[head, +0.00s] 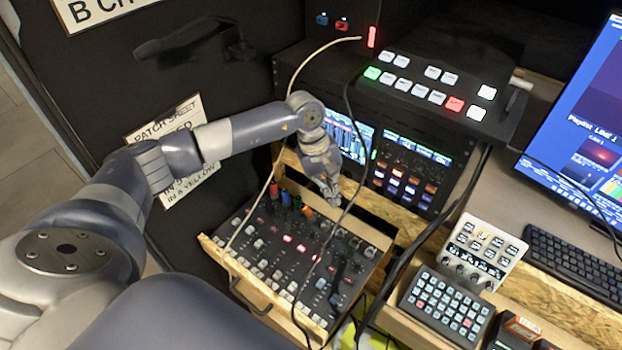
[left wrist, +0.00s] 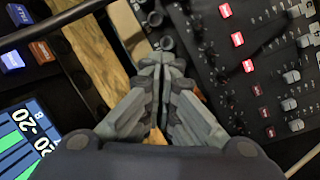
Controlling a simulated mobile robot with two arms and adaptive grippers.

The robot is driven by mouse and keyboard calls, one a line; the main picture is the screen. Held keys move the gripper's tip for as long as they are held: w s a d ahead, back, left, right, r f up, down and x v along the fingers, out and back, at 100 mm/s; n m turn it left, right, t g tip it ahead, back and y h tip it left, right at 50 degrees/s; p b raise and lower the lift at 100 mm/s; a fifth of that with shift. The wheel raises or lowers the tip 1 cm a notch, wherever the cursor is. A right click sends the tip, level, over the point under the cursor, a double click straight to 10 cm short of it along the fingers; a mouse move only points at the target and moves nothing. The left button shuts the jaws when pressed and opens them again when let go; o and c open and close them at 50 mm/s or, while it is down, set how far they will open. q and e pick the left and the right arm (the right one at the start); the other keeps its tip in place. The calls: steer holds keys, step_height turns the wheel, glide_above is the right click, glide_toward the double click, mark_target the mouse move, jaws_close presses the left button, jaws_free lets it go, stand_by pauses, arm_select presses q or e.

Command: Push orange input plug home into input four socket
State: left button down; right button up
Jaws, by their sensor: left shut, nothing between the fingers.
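The orange plug (head: 307,211) stands at the back edge of the mixer (head: 262,262), at the right end of a row of coloured plugs. My left gripper (head: 333,198) is shut and empty, pointing down just right of the orange plug and above the mixer's back edge. In the left wrist view its closed fingers (left wrist: 158,62) lie over the mixer's edge beside a dark round knob or socket (left wrist: 166,43). The fingers hide most of what lies below them. I cannot make out the input four socket or how deep the orange plug sits. My right gripper is not in view.
The mixer lies in a wooden drawer (head: 232,282). Dark cables and a pale cable (head: 283,135) cross over it. A rack with lit screens (head: 348,135) rises close behind my gripper. A button pad (head: 447,307) and a keyboard (head: 570,256) stand at right.

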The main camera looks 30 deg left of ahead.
mark_target(305, 206)
arm_select(q)
steer(key=a+y, duration=0.1)
steer(key=a, duration=0.1)
steer(key=a+y, duration=0.1)
steer(key=a, duration=0.2)
steer(key=a+f+y, duration=0.1)
steer(key=a, duration=0.1)
steer(key=shift+a+m+g, duration=0.2)
steer(key=shift+m+g, duration=0.1)
steer(key=shift+f+b, duration=1.6)
steer(key=shift+f, duration=1.3)
steer(key=shift+f+b, duration=0.45)
steer(key=shift+b, duration=0.05)
steer(key=shift+s+f, duration=0.2)
steer(key=shift+s, duration=0.05)
steer(key=shift+w+r+p, duration=0.2)
steer(key=shift+r+p, duration=0.25)
steer(key=shift+r, duration=1.2)
step_height(305, 206, up, 11)
steer(key=shift+r, duration=0.2)
